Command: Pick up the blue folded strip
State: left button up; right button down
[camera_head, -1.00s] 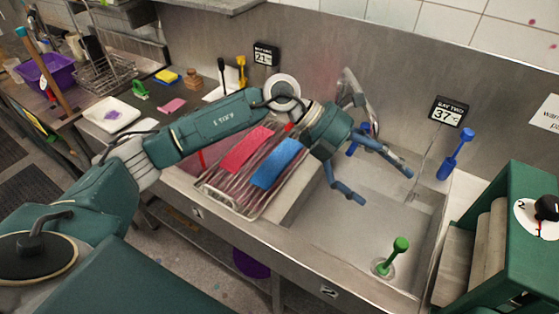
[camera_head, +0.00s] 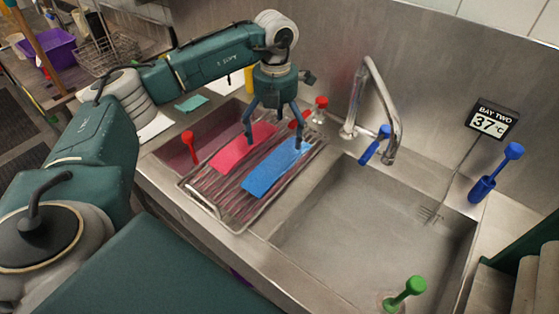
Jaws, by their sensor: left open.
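The blue folded strip (camera_head: 268,174) lies flat on a wire rack (camera_head: 222,202) that sits beside the right sink basin. A red strip (camera_head: 240,146) lies beside it on the same rack, to its left. My left gripper (camera_head: 272,139) points down over the far part of the rack. Its fingers are spread, one above the red strip and the other by the far end of the blue strip. Nothing shows between them. I cannot tell whether the right finger touches the blue strip. My right gripper does not show.
A faucet (camera_head: 378,110) with a blue lever stands behind. A blue-handled tool (camera_head: 490,180) stands at right.

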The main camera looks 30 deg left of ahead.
aim_at(279, 155)
pick_arm(q)
jog(key=shift+f, duration=0.7)
jog(key=shift+w+d+f+p, duration=0.1)
jog(key=shift+d+f+p, duration=0.1)
jog(key=shift+f+p, duration=0.35)
jog(key=f, duration=0.2)
jog(key=f+p, duration=0.1)
jog(key=f, duration=0.1)
jog(key=shift+d+p, duration=0.2)
jog(key=shift+p, duration=0.1)
jog(key=shift+c, duration=0.8)
jog(key=c, duration=1)
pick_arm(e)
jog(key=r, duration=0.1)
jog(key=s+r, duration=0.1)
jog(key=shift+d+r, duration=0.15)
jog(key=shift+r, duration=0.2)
